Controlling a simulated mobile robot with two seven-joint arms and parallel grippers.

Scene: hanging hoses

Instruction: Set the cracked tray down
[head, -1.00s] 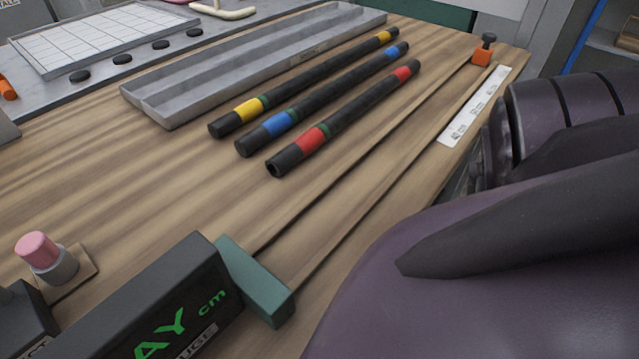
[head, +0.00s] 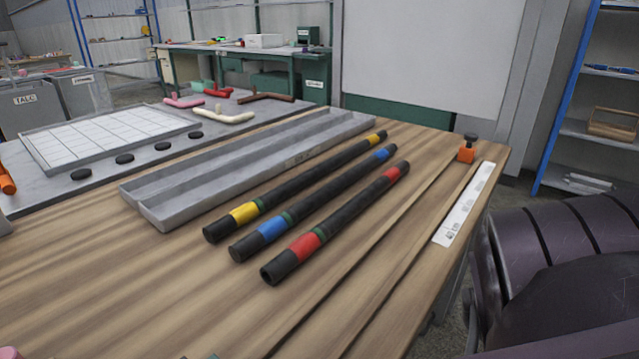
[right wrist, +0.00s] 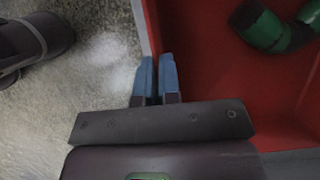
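A red tray (right wrist: 215,75) with a pale rim fills the right of the right wrist view, and a green and black hose piece (right wrist: 270,27) lies in it. I see no crack on the part that shows. My right gripper (right wrist: 159,62) has its two blue fingers close together, one on each side of the tray's wall, and appears shut on it. Grey floor shows to the left of the wall. The red tray does not show in the head view. My left gripper is in neither current view.
On the wooden table (head: 150,285) lie three black hoses with yellow (head: 245,213), blue (head: 272,229) and red (head: 305,246) bands. A grey trough (head: 250,165) lies behind them. An orange clamp (head: 466,152) and a white label strip (head: 465,205) are near the right edge.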

